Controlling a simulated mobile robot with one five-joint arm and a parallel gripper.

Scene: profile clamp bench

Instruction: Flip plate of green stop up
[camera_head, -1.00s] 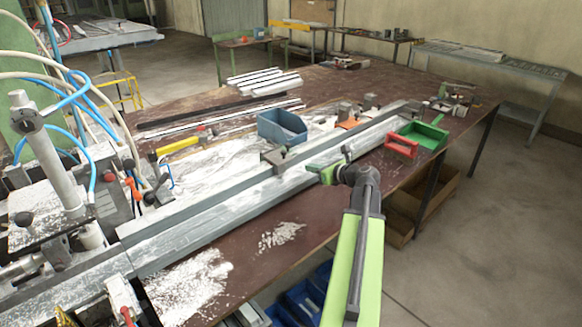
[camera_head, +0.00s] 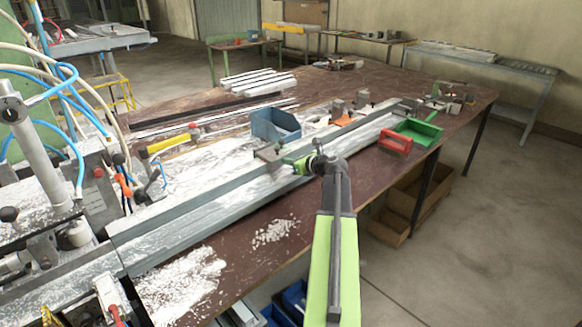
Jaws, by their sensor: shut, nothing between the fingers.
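My gripper (camera_head: 299,164), with green fingers, is shut and empty over the front face of the long grey rail (camera_head: 215,205). Its tips point left and end close to a grey metal stop block (camera_head: 270,153) on the rail. I cannot tell whether they touch it. A small upright green piece (camera_head: 436,89) stands among the metal fittings at the rail's far end, well away from my gripper. It may be the green stop's plate, but it is too small to tell how the plate lies.
A blue bin (camera_head: 275,125) stands behind the rail. A yellow-handled tool (camera_head: 170,143) lies at the back left. Hoses and a machine column (camera_head: 40,155) crowd the left. The brown table front is fairly clear.

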